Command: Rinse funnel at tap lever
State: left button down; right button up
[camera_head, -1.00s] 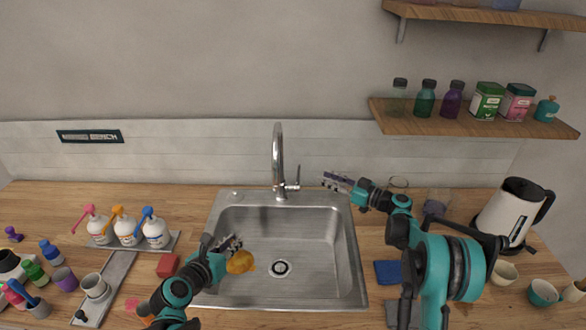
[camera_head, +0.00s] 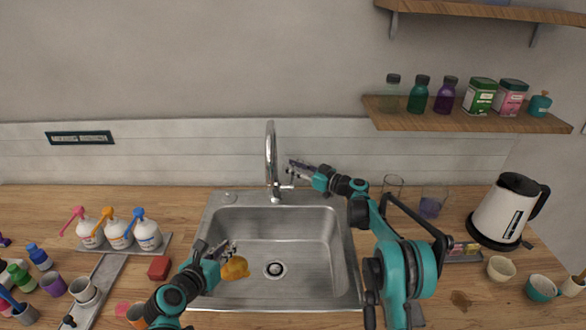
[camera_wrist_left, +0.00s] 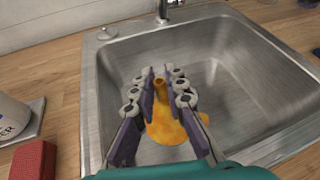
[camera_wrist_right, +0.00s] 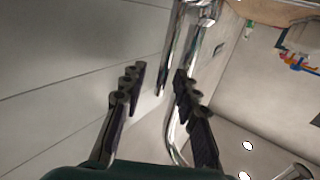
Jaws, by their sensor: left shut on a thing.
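The orange-yellow funnel (camera_head: 235,268) is over the left part of the steel sink (camera_head: 318,262). My left gripper (camera_head: 229,249) is shut on its narrow stem; the left wrist view shows the stem between the fingers and the wide part of the funnel (camera_wrist_left: 166,131) below. The chrome tap (camera_head: 270,150) stands at the sink's back edge, with its lever (camera_head: 286,187) on the right side. My right gripper (camera_head: 298,168) is just right of the tap, close above the lever. In the right wrist view its fingers (camera_wrist_right: 160,72) are apart, with chrome tap parts close by; contact is unclear.
Bottles with coloured nozzles (camera_head: 118,233) stand on a tray at left, near a red block (camera_head: 159,267). Glasses (camera_head: 392,187) and a white kettle (camera_head: 505,210) stand at right. A shelf (camera_head: 470,120) hangs above the right counter. The basin's middle is free.

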grip_shut()
jog(key=shift+s+f+n+b, duration=0.15)
jog(key=shift+s+n+b, duration=0.2)
jog(key=shift+s+n, duration=0.05)
jog(key=shift+s+n+y, duration=0.25)
jog(key=shift+n+y, duration=0.05)
jog(key=shift+y, duration=0.1)
grip_release()
